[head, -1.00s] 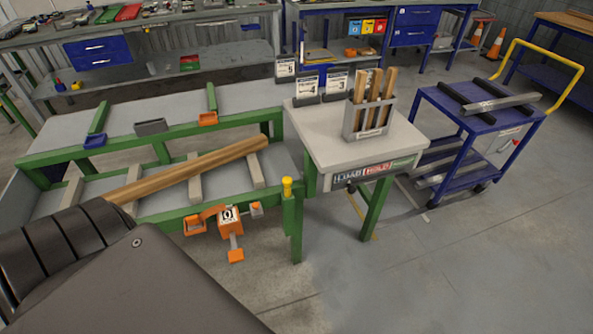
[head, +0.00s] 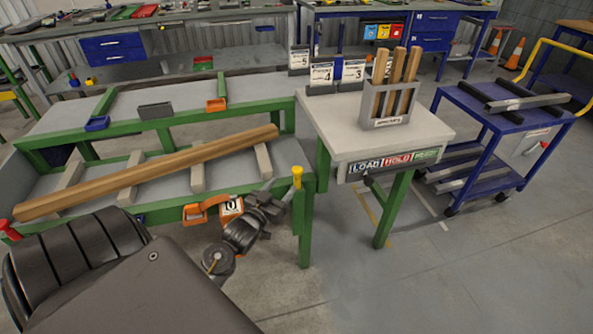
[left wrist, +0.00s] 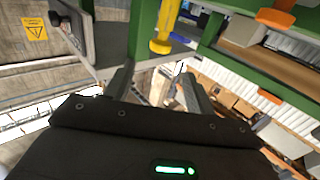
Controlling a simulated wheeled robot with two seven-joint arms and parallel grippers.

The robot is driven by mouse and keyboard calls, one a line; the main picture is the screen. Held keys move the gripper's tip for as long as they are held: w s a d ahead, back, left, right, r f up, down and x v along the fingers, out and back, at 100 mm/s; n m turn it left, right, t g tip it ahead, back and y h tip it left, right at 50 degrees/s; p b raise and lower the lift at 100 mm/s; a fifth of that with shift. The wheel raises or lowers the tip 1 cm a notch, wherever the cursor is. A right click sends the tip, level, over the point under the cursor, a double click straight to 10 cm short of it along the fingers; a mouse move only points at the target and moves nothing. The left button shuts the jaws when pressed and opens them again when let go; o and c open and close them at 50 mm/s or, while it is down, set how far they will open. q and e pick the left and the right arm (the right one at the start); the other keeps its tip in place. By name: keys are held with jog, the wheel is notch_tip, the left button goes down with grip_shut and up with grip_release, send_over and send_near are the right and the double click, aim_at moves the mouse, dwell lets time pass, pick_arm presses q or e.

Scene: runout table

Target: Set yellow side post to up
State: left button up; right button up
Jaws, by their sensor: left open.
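The yellow side post (head: 297,178) is at the near right corner of the green runout table (head: 308,220), its rounded yellow cap showing at the top of the green leg. In the left wrist view the yellow post (left wrist: 164,30) shows as a short stem with a wider end, beyond my fingers. My left gripper (head: 272,205) is open, just left of the post in the head view and apart from it. In the left wrist view the left gripper (left wrist: 155,75) has nothing between its fingers. My right gripper is not in view.
A long wooden bar (head: 150,172) lies across the runout table. A grey side table (head: 435,130) with a LOAD/HOLD sign stands to the right. A blue cart (head: 470,105) is farther right.

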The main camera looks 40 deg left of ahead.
aim_at(294, 172)
pick_arm(q)
jog(key=w, duration=0.3)
jog(key=w+a, duration=0.1)
jog(key=w, duration=0.6)
jog(key=shift+w+a, duration=0.1)
jog(key=shift+a, duration=0.3)
grip_shut()
